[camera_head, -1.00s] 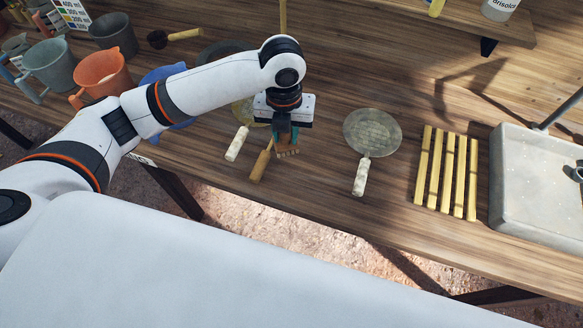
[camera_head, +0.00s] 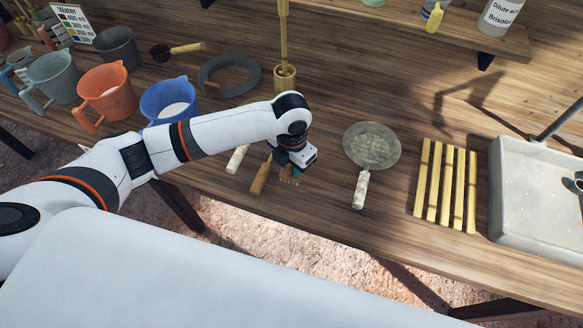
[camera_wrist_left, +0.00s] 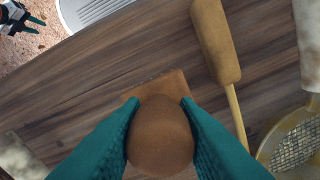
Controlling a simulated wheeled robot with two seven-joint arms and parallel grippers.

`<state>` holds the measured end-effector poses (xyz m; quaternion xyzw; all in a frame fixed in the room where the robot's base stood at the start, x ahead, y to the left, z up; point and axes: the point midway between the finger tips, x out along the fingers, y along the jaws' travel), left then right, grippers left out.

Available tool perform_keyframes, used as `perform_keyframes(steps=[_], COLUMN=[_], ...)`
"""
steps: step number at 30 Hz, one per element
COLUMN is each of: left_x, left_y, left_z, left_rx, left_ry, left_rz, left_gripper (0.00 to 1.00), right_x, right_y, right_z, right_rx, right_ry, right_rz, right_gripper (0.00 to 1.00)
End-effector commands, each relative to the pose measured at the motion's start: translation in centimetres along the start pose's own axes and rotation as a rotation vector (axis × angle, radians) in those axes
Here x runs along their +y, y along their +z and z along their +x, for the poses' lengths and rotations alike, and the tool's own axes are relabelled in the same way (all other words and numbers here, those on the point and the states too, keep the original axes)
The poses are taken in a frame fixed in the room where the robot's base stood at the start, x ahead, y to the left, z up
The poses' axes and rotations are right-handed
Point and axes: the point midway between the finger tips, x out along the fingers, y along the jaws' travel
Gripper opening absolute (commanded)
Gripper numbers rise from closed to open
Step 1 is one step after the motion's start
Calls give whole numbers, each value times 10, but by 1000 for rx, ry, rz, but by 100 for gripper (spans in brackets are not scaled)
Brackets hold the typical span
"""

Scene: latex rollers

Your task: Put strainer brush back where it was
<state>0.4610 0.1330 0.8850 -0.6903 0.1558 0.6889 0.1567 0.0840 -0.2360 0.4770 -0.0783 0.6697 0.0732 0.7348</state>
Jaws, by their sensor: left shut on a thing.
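The strainer brush (camera_head: 289,181) is brown with a bristled block end. My left gripper (camera_head: 291,168) is shut on it, over or near the front of the table. In the left wrist view the brush's rounded brown top (camera_wrist_left: 160,135) sits between the teal fingers, with a flat square part beyond it; contact with the table is unclear. A round strainer (camera_head: 371,147) with a pale handle lies to the right. A wooden-handled tool (camera_head: 261,176) and another pale handle (camera_head: 238,160) lie just left. My right gripper (camera_wrist_left: 18,22) shows open and empty in the left wrist view.
Yellow slats (camera_head: 445,187) and a grey tray (camera_head: 540,195) are at the right. A brass holder (camera_head: 284,80) stands behind my arm. Bare wood surrounds the round strainer.

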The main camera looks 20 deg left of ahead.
Motion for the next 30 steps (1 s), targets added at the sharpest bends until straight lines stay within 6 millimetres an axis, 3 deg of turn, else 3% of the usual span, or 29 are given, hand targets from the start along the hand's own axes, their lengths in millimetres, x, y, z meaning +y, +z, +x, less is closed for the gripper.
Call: perform_keyframes(steps=[5,15,16,19,30], left_x=[1,0,0,0,0], left_y=[1,0,0,0,0], left_z=[23,27,27,26,21], left_rx=[-2,-1,-1,-1,0], left_ry=[1,0,0,0,0], left_rz=[0,0,0,0,0], left_gripper=[0,0,31,47,50], right_x=[1,2,2,2,2], right_y=[1,1,1,1,1], right_z=[-4,-2,-2,-2,-4], right_rx=[-1,-1,-1,-1,0], right_ry=[2,3,3,3,3], right_rz=[1,1,1,1,0], right_gripper=[36,36,36,36,36])
